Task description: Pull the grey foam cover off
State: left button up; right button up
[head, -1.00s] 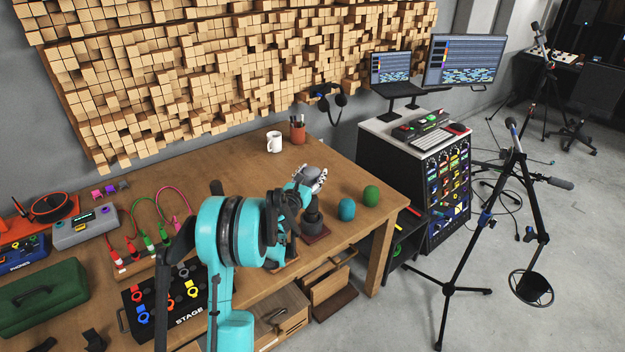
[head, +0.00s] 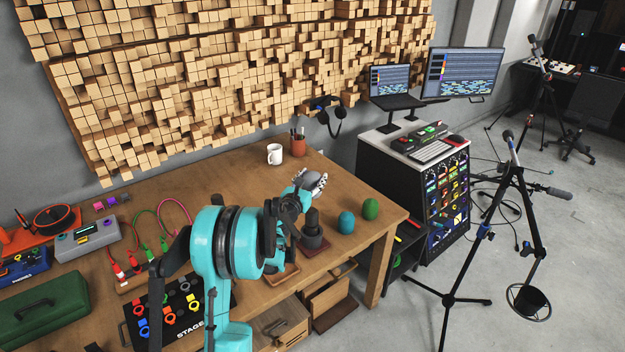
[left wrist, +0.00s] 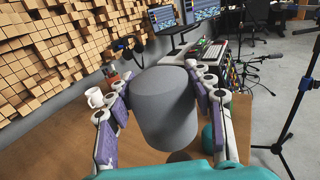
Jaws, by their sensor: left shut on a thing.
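My left gripper (left wrist: 165,112) is shut on the grey foam cover, a smooth rounded cylinder (left wrist: 164,103) held between its two fingers in the left wrist view. In the head view, the left gripper (head: 312,183) is above the workbench, and its fingers and wrist mostly hide the cover. Just below it, a dark upright piece with a narrow top and wider body (head: 312,232) stands on a brown base. A gap shows between gripper and dark piece. My right gripper is not in view.
A white mug (head: 274,154) and pen cup (head: 298,145) are behind. A STAGE box (head: 180,308) and green case (head: 42,310) are at left. A wooden tray (head: 283,277) lies in front.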

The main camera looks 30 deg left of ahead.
pick_arm(q)
jog(key=shift+r+p, duration=1.6)
jog(key=shift+r, duration=1.2)
